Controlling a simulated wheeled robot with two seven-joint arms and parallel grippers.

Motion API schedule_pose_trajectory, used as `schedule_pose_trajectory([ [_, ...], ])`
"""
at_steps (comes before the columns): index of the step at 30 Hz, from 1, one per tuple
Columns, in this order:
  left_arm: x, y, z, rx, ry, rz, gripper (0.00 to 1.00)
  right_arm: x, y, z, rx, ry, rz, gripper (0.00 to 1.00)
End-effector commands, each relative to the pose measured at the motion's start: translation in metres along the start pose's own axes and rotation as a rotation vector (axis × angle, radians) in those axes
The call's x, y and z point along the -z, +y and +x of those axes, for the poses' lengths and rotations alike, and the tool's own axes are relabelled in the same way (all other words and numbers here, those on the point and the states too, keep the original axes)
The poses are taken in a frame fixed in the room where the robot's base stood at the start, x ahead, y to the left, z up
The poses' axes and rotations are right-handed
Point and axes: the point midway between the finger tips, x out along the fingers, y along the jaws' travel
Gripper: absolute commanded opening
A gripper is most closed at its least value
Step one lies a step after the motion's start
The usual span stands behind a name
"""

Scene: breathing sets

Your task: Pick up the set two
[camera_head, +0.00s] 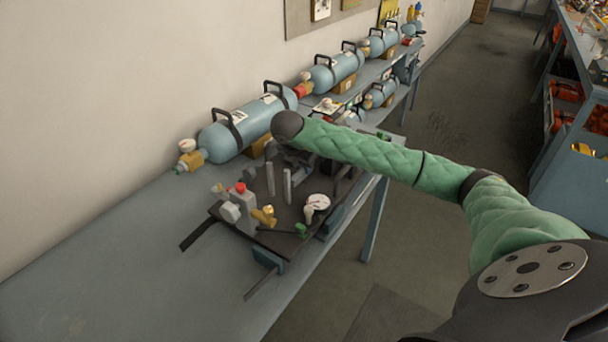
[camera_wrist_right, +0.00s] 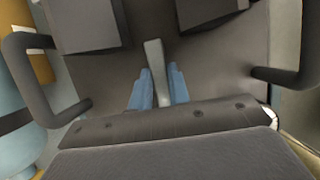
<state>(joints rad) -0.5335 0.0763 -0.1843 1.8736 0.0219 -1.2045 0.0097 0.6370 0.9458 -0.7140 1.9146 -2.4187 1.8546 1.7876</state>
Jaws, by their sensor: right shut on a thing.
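A breathing set lies on the near workbench: a dark backplate (camera_head: 262,236) with a red-topped valve, brass fitting and round white gauge (camera_head: 317,202). A large light-blue cylinder (camera_head: 222,138) with black handles lies behind it, along the wall. I cannot read its label to tell which set is number two. My right gripper (camera_wrist_right: 160,88) is over the dark plate, its blue fingers shut on a grey upright bar (camera_wrist_right: 154,55). Black handles (camera_wrist_right: 282,76) show on both sides in the right wrist view. My right forearm partly hides the set. My left gripper is not in view.
The bench (camera_head: 120,270) is bare at the front left. A blue rack (camera_head: 555,150) with orange items stands at the right across the open floor (camera_head: 450,120).

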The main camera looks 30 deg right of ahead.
Motion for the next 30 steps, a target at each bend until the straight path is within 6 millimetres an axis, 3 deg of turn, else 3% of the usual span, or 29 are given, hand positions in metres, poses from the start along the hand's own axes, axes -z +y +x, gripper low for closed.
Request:
schedule_pose_trajectory([
  [17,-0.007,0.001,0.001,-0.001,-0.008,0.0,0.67,-0.003,0.0,-0.004,-0.002,-0.002,0.002,0.0],
  [29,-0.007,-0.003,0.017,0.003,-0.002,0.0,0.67,-0.019,0.001,-0.043,-0.005,-0.003,0.002,0.0],
  [30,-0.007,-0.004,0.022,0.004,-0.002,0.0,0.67,-0.019,-0.006,-0.043,-0.003,-0.003,0.002,0.0],
])
